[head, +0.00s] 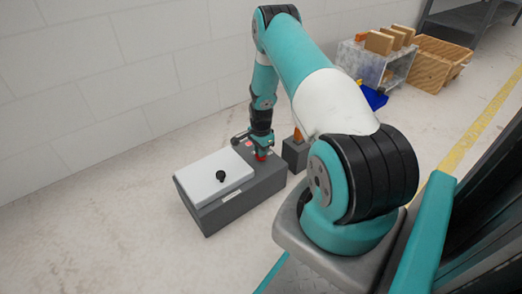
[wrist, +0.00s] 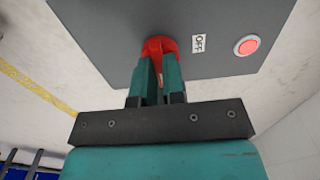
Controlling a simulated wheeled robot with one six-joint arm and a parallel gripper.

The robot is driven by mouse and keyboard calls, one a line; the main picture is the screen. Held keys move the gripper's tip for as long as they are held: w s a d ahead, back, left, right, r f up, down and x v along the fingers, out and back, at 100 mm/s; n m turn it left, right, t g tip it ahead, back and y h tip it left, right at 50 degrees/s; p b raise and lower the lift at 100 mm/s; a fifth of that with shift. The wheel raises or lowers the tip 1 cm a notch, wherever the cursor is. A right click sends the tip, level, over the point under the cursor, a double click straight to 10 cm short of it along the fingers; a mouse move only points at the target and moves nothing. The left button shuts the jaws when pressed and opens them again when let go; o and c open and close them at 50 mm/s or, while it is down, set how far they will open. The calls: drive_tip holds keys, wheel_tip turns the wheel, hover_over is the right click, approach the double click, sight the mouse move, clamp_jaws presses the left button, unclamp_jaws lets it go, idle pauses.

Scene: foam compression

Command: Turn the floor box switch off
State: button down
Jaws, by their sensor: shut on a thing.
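The floor box (head: 240,207) is a dark grey box on the floor by the wall, with a pale lid (head: 205,186) carrying a black knob (head: 220,176). My gripper (head: 261,149) reaches down to its far end. In the wrist view, the teal fingers of my gripper (wrist: 159,72) are shut on the red switch (wrist: 159,45) on the grey face. The fingers hide much of the switch, so I cannot tell its setting. A white OFF label (wrist: 198,43) is to its right. Beyond that is a lit red round button or lamp (wrist: 246,45).
A small dark grey block (head: 295,155) with an orange part stands just right of the box. The white wall (head: 120,90) is close behind. Floor at left is clear.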

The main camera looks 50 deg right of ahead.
drive_tip(key=shift+n, duration=0.3)
drive_tip(key=n+p, duration=0.3)
drive_tip(key=shift+r, duration=0.15)
drive_tip(key=n+p, duration=0.2)
drive_tip(key=n, duration=0.3)
drive_tip(key=n+p, duration=0.1)
drive_tip(key=n, duration=0.3)
drive_tip(key=shift+n, duration=0.3)
drive_tip(key=shift+n+p, duration=0.55)
drive_tip(key=shift+n, duration=1.75)
drive_tip(key=c, duration=1.2)
unclamp_jaws()
